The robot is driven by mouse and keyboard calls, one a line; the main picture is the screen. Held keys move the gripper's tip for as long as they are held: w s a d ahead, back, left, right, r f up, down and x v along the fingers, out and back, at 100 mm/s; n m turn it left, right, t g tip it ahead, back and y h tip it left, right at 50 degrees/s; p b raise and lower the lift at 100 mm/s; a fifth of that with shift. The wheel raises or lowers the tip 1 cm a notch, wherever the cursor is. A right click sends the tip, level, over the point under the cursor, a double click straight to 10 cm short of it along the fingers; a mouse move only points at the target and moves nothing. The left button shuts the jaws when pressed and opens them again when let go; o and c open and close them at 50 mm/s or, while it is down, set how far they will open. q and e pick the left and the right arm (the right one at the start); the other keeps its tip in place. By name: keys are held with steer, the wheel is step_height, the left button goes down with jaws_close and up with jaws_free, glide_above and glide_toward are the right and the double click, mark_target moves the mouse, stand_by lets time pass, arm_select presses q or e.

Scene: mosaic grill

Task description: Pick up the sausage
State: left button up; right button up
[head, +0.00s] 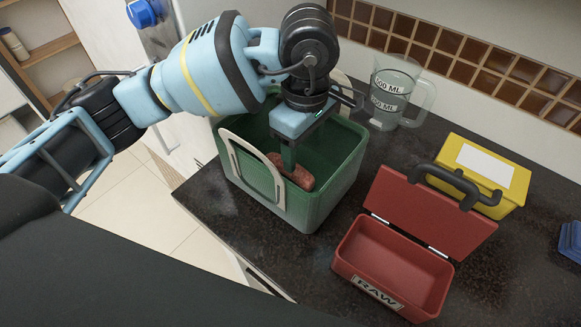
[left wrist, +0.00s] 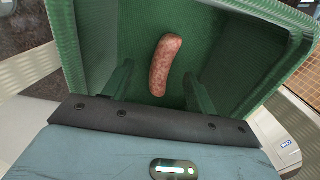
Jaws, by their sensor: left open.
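The sausage (head: 292,172) is reddish brown and lies inside the green basket (head: 342,180) on the dark counter. In the left wrist view the sausage (left wrist: 164,65) lies on the basket's floor, its long axis pointing away from the gripper. My left gripper (head: 288,160) reaches down into the basket from above, and its finger hides part of the sausage in the head view. In the left wrist view the left gripper (left wrist: 158,85) is open, with one finger on each side of the sausage's near end. No contact is visible. My right gripper is not in view.
An open, empty red box (head: 395,255) labelled RAW stands right of the basket. A closed yellow box (head: 478,170) stands behind it. A clear measuring jug (head: 392,92) stands near the tiled wall. The basket's white handle (head: 240,165) hangs at its front left.

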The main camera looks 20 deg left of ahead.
mark_target(298, 169)
arm_select(q)
steer(key=shift+f, duration=0.45)
steer(key=shift+s+a+f+p, duration=0.15)
steer(key=shift+a+f+p, duration=0.05)
steer(key=shift+f, duration=1.1)
steer(key=shift+s+a+f+p, duration=0.1)
steer(key=shift+a+f+p, duration=0.05)
steer(key=shift+f, duration=1.1)
steer(key=c, duration=1.1)
